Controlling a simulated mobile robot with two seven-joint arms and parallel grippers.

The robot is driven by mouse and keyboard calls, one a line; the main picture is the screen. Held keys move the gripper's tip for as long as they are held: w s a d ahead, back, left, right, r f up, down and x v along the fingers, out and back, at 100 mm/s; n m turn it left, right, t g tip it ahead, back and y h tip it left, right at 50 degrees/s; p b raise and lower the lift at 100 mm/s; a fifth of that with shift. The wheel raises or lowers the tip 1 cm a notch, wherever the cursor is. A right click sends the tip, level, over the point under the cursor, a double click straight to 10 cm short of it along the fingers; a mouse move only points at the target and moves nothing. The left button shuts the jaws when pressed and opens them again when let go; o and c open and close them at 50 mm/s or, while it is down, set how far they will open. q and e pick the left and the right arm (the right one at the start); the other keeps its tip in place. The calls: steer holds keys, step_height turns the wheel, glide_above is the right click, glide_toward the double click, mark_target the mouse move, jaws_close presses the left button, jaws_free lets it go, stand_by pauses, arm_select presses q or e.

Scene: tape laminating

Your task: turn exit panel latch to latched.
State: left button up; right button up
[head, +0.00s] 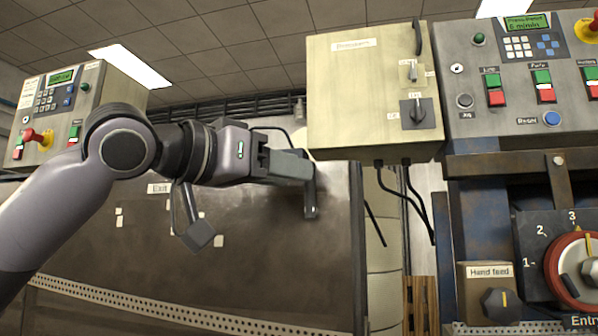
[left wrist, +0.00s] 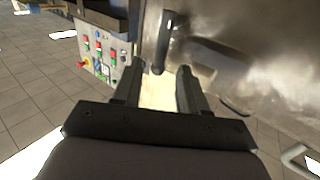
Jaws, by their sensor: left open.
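The exit panel (head: 270,270) is a large dark metal sheet with an "Exit" label at its upper left. A dark lever (head: 310,195), which looks like its latch, hangs down near the panel's right edge. In the left wrist view the lever (left wrist: 161,45) shows just beyond the fingertips, between their lines. My left gripper (head: 300,165) comes in from the left, close to the lever. In the left wrist view its two fingers (left wrist: 158,78) are apart with nothing held. I cannot tell whether a finger touches the lever. My right gripper is not in view.
A bent handle (head: 198,233) sticks out of the panel below my wrist. A cream switch box (head: 365,110) with dangling cables is right of the lever. Button consoles stand at left (head: 60,115) and right (head: 480,130). A hand feed knob (head: 500,305) is at lower right.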

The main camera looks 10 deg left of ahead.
arm_select(q)
steer(key=shift+x, duration=1.45)
jaws_close()
